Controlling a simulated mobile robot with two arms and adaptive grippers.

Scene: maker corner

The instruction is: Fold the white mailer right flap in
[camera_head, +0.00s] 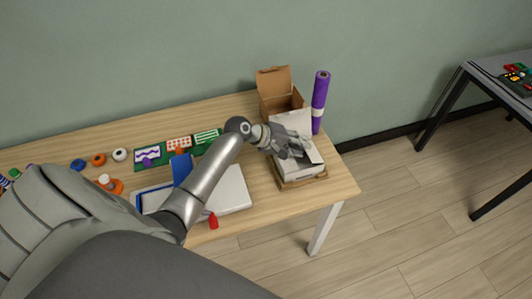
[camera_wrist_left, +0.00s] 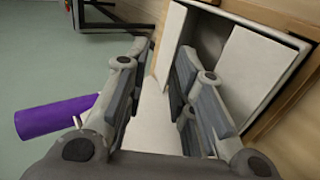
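The white mailer (camera_head: 300,178) sits on a brown cardboard piece near the right end of the workbench. A white panel stands up at its back, and its dark inside shows partly. My left gripper (camera_head: 290,147) is over the mailer and hides part of it. In the left wrist view my left gripper (camera_wrist_left: 163,65) has its fingers spread. A white panel of the mailer (camera_wrist_left: 258,75) lies right of the fingers. A narrow white surface shows between the fingers; I cannot tell whether they touch it. My right gripper is not in view.
An open brown box (camera_head: 280,102) and an upright purple roll (camera_head: 319,100) stand behind the mailer. A white case (camera_head: 232,190), a red item (camera_head: 213,221) and several spools lie to the left. A dark table (camera_head: 480,80) stands at far right.

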